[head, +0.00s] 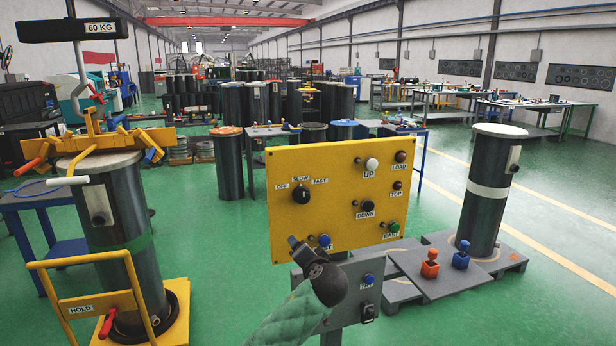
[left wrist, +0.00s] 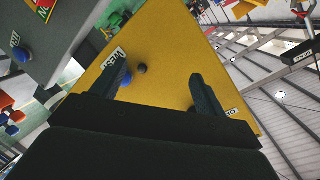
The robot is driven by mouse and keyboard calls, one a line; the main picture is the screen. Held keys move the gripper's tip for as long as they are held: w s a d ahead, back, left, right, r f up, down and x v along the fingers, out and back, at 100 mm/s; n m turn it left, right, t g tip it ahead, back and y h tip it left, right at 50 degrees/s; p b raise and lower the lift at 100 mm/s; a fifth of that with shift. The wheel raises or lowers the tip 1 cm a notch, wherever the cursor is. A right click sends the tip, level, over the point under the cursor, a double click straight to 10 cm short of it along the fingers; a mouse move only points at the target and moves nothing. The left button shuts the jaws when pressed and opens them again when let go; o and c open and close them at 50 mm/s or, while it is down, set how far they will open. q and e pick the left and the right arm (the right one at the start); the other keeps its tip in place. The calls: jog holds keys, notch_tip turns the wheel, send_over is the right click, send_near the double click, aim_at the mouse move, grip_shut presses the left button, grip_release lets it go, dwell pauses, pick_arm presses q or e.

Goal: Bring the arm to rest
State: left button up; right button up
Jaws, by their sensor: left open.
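My left gripper (head: 294,242) is in front of the lower left part of the yellow control panel (head: 335,215). Its green-sleeved arm rises from the bottom edge. In the left wrist view the gripper (left wrist: 158,68) has its two dark fingers spread, with nothing held between them. The yellow panel (left wrist: 172,45) fills the view behind them. A blue button (head: 324,240) is just right of the gripper, its label partly covered; it also shows close to one finger in the left wrist view (left wrist: 126,79). I cannot tell whether the finger touches the panel. My right gripper is not in view.
A grey box (head: 345,325) is below the panel. A dark cylinder (head: 120,210) stands on a yellow cart at left, under a lifting clamp (head: 100,145). Another cylinder (head: 487,205) stands on a grey pallet (head: 515,257) at right. Green floor (head: 230,240) is clear between cart and panel.

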pick_arm(q)
jog(key=s+a+f+n+g+h, duration=0.1)
jog(key=s+a+f+g, duration=0.15)
jog(key=s+f, duration=0.7)
jog(key=s+a+f+g+h, duration=0.1)
jog(key=s+a+f+g, duration=0.15)
jog(key=f, duration=1.35)
jog(key=s+a+f+n+g+h, duration=0.1)
jog(key=s+a+f+g, duration=0.3)
jog(key=f, duration=0.8)
jog(key=s+a+f+n+g, duration=0.1)
jog(key=s+a+f, duration=0.1)
jog(key=s+f, duration=0.6)
jog(key=s+a+f+n+g+h, duration=0.1)
jog(key=s+a+f, duration=0.1)
jog(key=s+f, duration=0.6)
jog(key=s+a+f+n+g+h, duration=0.1)
jog(key=s+f, duration=0.6)
jog(key=s, duration=1.2)
jog(key=shift+a+f+g, duration=0.4)
jog(key=shift+a+g, duration=0.2)
jog(key=shift+a, duration=0.2)
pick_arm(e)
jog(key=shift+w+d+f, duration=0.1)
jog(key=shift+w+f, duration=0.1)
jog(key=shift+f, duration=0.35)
